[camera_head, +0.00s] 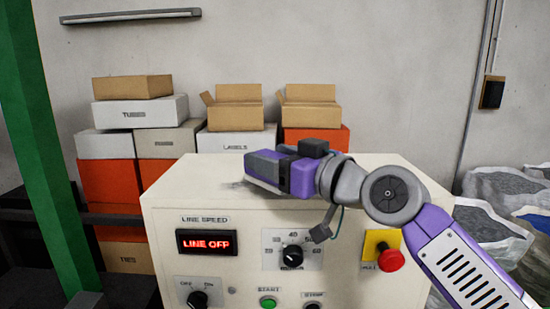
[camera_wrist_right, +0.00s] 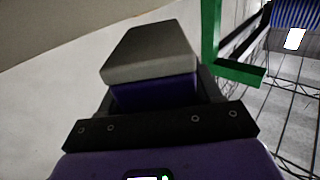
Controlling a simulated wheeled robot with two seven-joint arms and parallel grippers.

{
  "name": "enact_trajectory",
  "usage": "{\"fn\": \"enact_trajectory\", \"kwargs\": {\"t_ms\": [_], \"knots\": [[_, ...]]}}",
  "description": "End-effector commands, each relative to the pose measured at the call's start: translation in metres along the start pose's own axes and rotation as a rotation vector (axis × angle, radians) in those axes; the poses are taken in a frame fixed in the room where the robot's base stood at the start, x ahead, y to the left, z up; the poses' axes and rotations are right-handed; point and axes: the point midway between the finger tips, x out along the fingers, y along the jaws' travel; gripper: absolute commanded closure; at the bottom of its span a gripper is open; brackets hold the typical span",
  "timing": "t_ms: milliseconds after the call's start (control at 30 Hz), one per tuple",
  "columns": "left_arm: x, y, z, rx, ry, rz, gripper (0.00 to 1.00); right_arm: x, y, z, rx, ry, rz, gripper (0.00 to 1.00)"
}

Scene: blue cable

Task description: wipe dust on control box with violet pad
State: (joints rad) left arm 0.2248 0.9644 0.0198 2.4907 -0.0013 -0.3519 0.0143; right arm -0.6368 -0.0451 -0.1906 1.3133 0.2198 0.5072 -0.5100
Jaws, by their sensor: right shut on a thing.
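The cream control box (camera_head: 370,172) stands in front of me with its top and front panel in view. A grey dust smudge (camera_head: 236,184) shows on its top, by the left end of the pad. My right gripper (camera_head: 284,170) reaches in from the right over the box top. It is shut on the violet pad (camera_head: 258,183), a block with a grey part and a violet part, which also shows between the dark fingers in the right wrist view (camera_wrist_right: 150,55). The pad is at or just above the top; contact is unclear. My left gripper is out of view.
The front panel has a red LINE OFF display (camera_head: 207,241), a black speed knob (camera_head: 292,255), a green button (camera_head: 268,302) and a red stop button (camera_head: 391,260). Stacked boxes (camera_head: 140,114) stand behind. A green post (camera_head: 40,150) is at left, sacks (camera_head: 490,230) at right.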

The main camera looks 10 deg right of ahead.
Motion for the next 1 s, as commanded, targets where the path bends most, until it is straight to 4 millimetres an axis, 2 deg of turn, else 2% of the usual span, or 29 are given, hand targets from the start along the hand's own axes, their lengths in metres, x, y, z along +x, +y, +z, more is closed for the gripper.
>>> {"fn": "enact_trajectory", "kwargs": {"t_ms": [1000], "knots": [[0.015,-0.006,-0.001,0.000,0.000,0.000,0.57,0.000,0.001,0.016,0.000,0.001,0.001,0.70]]}}
